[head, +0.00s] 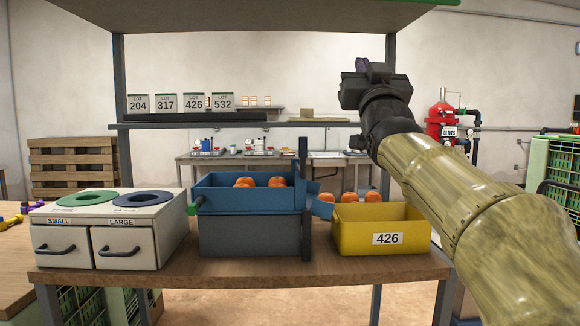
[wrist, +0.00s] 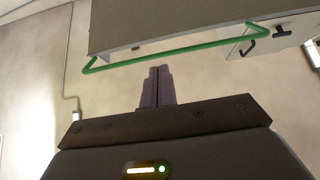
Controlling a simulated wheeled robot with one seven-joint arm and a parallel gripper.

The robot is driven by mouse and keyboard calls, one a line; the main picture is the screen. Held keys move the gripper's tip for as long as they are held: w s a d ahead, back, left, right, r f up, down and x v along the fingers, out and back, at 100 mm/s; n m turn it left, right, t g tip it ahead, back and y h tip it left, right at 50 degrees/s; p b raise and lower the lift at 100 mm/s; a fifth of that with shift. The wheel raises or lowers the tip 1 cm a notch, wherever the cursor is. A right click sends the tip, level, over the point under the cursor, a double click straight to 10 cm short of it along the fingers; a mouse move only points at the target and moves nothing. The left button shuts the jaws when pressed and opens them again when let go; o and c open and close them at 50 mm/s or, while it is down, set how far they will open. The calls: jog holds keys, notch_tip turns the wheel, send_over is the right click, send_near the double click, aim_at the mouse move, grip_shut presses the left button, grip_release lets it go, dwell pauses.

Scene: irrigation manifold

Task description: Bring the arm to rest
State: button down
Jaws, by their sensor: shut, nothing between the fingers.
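My gripper (wrist: 158,88) shows in the wrist view with its two purple-grey fingers pressed together and nothing between them. In the head view my gripper (head: 361,66) is raised at the upper right, beside the right post of the shelf frame and above shelf height. My arm reaches up to it from the lower right corner. The fingers are small and dark there. In the wrist view they point toward a plain wall, below a grey overhead panel (wrist: 180,22) with a green rail (wrist: 165,50) along it.
A wooden bench (head: 270,283) holds a white two-drawer sorter (head: 110,235), a blue bin (head: 245,205) with orange fruit above a grey bin (head: 250,236), and a yellow bin (head: 350,225) labelled 426. A shelf (head: 230,123) with lot cards stands behind. A red tank (head: 441,122) is farther back right.

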jog(key=w+f+g, duration=0.3)
jog(key=f, duration=0.7)
jog(key=w+f+g, duration=0.2)
jog(key=f+g, duration=0.1)
jog(key=f, duration=0.6)
jog(key=s+d+f+g+p, duration=0.1)
jog(key=s+f+g, duration=0.15)
jog(key=f, duration=0.75)
jog(key=s+f+g, duration=0.1)
jog(key=f+g, duration=0.3)
jog(key=f, duration=0.6)
jog(key=s+f+g+p, duration=0.1)
jog(key=s+f+g, duration=1)
jog(key=s+f, duration=1.45)
notch_tip(320, 180, up, 38)
jog(key=w+p, duration=0.1)
jog(key=p, duration=3.7)
jog(key=shift+w+d+f+h, duration=0.15)
jog(key=shift+h, duration=0.25)
jog(key=shift+t, duration=0.25)
